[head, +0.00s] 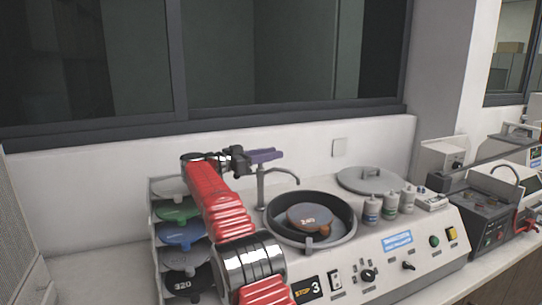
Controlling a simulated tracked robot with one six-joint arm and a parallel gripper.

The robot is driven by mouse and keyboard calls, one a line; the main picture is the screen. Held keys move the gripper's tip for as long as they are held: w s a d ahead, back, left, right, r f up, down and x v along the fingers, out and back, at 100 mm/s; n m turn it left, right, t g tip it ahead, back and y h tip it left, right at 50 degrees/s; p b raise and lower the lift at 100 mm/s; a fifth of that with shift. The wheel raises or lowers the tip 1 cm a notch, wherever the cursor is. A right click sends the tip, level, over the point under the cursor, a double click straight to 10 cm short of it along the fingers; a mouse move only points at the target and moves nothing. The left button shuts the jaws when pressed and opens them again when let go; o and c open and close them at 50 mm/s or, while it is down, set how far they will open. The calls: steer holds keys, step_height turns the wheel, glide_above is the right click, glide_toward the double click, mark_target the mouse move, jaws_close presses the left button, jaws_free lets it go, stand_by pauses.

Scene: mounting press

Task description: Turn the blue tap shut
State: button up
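The blue tap handle (265,156) shows as a purple-blue lever on top of a grey tap (261,188), whose curved spout reaches right over a round basin. My red arm rises from the bottom and ends in my dark gripper (246,160) at the left end of the handle. The gripper overlaps that end in the picture. The fingers are small and dark, so I cannot tell whether they touch or grip the handle. The handle's left end is partly hidden by the gripper.
A rack with coloured discs (180,235) stands left. Several bottles (372,211) and a round grey lid (368,179) are right. A wall and window lie behind the tap.

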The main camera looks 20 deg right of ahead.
steer(key=s+a, duration=0.1)
steer(key=a, duration=1.2)
steer(key=shift+s+a, duration=0.3)
steer(key=shift+a, duration=0.05)
